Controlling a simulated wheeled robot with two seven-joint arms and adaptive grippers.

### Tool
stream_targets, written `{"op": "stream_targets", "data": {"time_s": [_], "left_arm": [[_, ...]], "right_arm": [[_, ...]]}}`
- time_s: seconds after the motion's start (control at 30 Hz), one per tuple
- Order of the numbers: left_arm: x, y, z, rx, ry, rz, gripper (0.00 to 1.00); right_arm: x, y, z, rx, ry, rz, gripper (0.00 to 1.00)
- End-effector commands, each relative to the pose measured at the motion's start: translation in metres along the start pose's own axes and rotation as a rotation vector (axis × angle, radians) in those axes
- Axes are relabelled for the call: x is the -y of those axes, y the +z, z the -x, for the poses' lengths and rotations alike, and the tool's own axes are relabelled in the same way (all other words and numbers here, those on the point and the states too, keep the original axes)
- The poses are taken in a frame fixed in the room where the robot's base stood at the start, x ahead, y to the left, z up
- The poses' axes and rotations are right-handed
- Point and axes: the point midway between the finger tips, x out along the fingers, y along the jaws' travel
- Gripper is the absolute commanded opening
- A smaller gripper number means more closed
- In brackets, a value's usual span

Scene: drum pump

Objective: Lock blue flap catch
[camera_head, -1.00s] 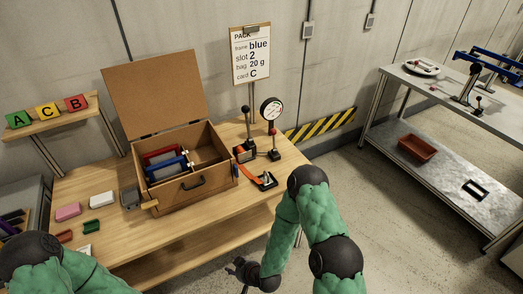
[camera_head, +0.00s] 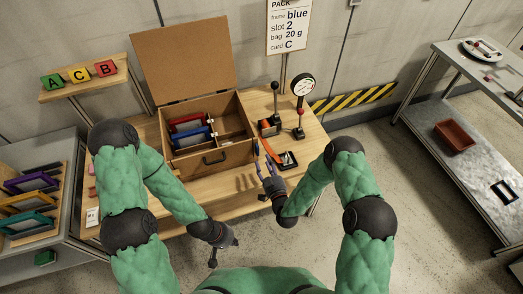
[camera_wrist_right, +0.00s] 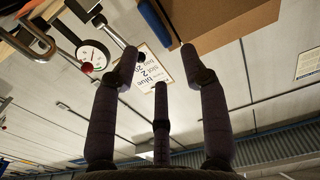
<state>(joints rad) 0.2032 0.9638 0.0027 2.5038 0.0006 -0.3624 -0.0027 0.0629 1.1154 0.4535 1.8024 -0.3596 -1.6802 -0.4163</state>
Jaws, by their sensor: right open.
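The brown wooden box (camera_head: 235,157) stands on the workbench with its lid (camera_head: 188,66) raised. A blue frame (camera_head: 191,138) and a red frame (camera_head: 186,122) lie inside it. A narrow blue piece (camera_head: 258,169) sits at the box's right front corner; a blue strip (camera_wrist_right: 154,22) along a brown panel shows in the right wrist view. I cannot tell for certain that it is the catch. My right gripper (camera_head: 266,176) is just right of that corner; in its wrist view (camera_wrist_right: 160,75) the fingers are apart and empty. My left gripper (camera_head: 226,254) is low in front of the bench, fingers spread, empty.
A rack of coloured frames (camera_head: 30,205) is at far left.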

Motion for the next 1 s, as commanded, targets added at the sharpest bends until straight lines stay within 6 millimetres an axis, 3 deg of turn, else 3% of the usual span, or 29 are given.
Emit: {"op": "stream_targets", "data": {"time_s": [0.1, 0.33, 0.8, 0.97, 1.0], "left_arm": [[0.0, 0.0, 0.0, 0.0, 0.0, 0.0, 0.0], [0.0, 0.0, -0.001, -0.001, 0.0, 0.0, 0.0], [0.0, -0.001, -0.001, -0.001, 0.0, -0.001, 0.0], [0.0, -0.001, -0.001, -0.001, 0.0, -0.001, 0.0], [0.0, -0.001, -0.001, -0.001, 0.0, -0.001, 0.0]], "right_arm": [[0.001, -0.001, -0.023, -0.003, -0.001, 0.0, 0.45], [0.0, 0.0, -0.054, -0.002, 0.0, -0.001, 0.45], [0.0, 0.0, -0.065, 0.001, 0.0, -0.002, 0.45], [0.0, 0.0, -0.065, 0.001, 0.0, -0.002, 0.0], [0.0, 0.0, -0.065, 0.001, 0.0, -0.002, 0.0]]}}
